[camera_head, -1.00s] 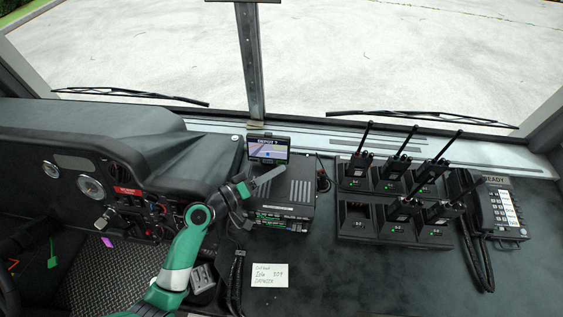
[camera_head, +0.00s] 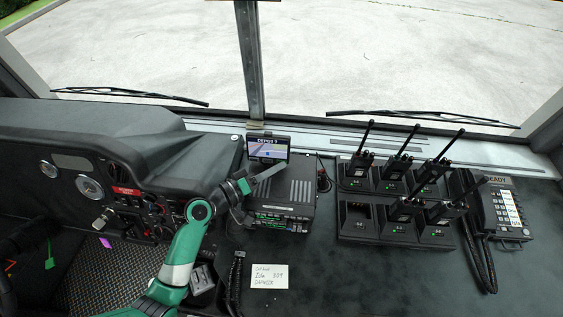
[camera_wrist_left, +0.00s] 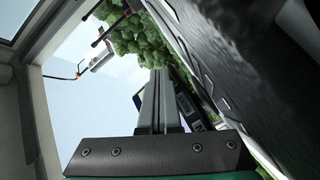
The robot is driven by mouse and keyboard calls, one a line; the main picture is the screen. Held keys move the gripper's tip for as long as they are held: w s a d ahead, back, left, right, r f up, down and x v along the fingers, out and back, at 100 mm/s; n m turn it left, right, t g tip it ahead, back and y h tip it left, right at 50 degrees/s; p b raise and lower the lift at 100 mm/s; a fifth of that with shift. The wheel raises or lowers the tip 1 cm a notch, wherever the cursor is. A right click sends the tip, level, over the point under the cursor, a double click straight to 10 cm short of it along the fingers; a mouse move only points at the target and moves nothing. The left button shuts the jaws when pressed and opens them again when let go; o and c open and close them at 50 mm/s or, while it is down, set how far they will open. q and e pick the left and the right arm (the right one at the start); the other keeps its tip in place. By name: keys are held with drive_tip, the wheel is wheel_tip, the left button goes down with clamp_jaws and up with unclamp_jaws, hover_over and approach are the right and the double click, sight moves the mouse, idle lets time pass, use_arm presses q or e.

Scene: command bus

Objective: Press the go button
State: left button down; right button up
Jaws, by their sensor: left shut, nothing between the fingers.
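A small navigation screen (camera_head: 267,147) stands on the dash in the head view, showing a map under a heading that seems to read "DEPOT ?". No button labelled go can be made out. My left gripper (camera_head: 279,167) is just below the screen, fingers together and empty, its tip close to the screen's lower right edge. I cannot tell whether it touches. In the left wrist view my shut fingers (camera_wrist_left: 159,100) point up the picture, and a blue screen edge (camera_wrist_left: 138,101) shows partly behind them. My right gripper is not in view.
A black radio unit (camera_head: 285,200) sits under the screen. Several handheld radios stand in a charger rack (camera_head: 358,234) to the right, with a desk phone (camera_head: 504,213) beyond. A handwritten note (camera_head: 269,276) lies in front. The windscreen post (camera_head: 249,65) rises behind.

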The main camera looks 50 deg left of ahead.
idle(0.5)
use_arm(q)
drive_tip(key=shift+s+d+r+p, duration=0.2)
drive_tip(key=shift+s+p, duration=0.05)
drive_tip(key=shift+p, duration=0.05)
drive_tip(key=shift+s+d, duration=0.2)
drive_tip(key=shift+s, duration=0.05)
drive_tip(key=shift+s+d+r+p, duration=0.25)
drive_tip(key=shift+s+d+p, duration=0.35)
drive_tip(key=shift+s, duration=0.1)
drive_tip(key=shift+s+d+r+p, duration=0.25)
drive_tip(key=shift+s+d+p, duration=0.25)
drive_tip(key=shift+s+d, duration=0.15)
drive_tip(key=shift+s+d+r, duration=0.1)
drive_tip(key=shift+s+d, duration=0.2)
drive_tip(key=shift+s, duration=0.2)
